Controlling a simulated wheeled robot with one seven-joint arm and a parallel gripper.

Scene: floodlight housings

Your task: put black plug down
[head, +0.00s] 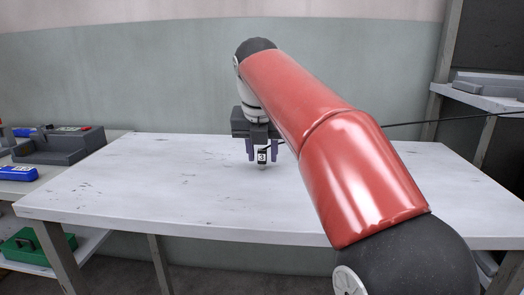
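My gripper (262,158) points down over the middle of the white table (140,190). The gripper looks shut on the plug. The plug hangs upright with a pale tip at its lower end. The tip is at or just above the tabletop; I cannot tell whether it touches. My red arm crosses in front of the table's right part and hides some of it.
A thin dark cable (450,119) runs from behind my arm to the right shelf (487,101). A grey fixture (60,148) and a blue item (18,173) are at the left. A green box (38,246) sits below. The tabletop around the plug is clear.

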